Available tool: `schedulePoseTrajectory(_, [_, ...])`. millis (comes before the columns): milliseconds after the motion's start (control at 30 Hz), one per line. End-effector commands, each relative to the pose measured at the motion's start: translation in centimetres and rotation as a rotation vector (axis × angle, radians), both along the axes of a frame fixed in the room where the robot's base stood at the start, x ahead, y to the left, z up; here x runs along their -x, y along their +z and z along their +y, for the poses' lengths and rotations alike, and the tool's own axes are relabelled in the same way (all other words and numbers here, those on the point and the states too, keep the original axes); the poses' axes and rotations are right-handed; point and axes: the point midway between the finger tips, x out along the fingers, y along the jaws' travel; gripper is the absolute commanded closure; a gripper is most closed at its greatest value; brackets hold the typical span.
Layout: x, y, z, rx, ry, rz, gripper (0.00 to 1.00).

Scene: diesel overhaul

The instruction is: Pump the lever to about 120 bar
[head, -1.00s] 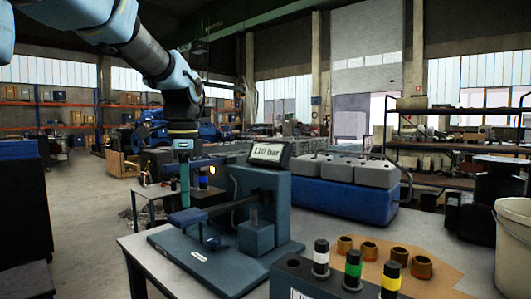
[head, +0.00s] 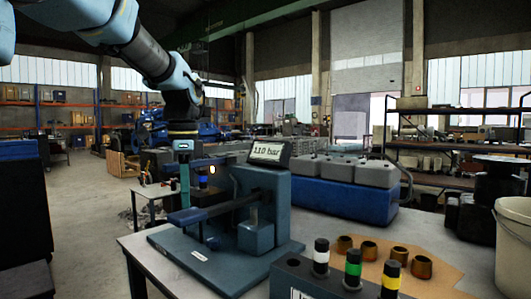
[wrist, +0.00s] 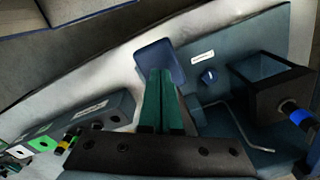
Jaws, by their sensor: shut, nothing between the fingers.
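The test pump (head: 270,205) stands on the bench with its tilted display (head: 267,151), which reads 110 bar. Its lever (head: 235,204) reaches left to a flat blue pad (head: 187,217). My gripper (head: 185,205) is shut and empty, pointing down with its fingertips just at or above the pad. The wrist view shows the green fingers (wrist: 163,105) together, with the blue pad (wrist: 158,60) just beyond their tips. I cannot tell whether they touch. A blue-banded injector (head: 203,182) sits in the pump's dark holder; it also shows in the wrist view (wrist: 298,115).
A rack (head: 310,280) with white-, green- and yellow-banded injectors stands at the bench front. Several brass cups (head: 398,254) are on a brown mat (head: 445,272) to its right. A cream bucket (head: 513,250) is at the far right. Floor is open at left.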

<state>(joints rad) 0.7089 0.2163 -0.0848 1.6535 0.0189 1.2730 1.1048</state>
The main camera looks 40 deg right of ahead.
Motion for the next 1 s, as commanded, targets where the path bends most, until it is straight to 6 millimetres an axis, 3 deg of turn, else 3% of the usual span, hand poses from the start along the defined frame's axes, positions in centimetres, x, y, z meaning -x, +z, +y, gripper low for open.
schedulePoseTrajectory(733, [0.0, -1.9, -0.1, 0.000, 0.000, 0.000, 1.00])
schedulePoseTrajectory(1000, [0.0, -0.3, 0.3, 0.000, 0.000, -0.001, 1.00])
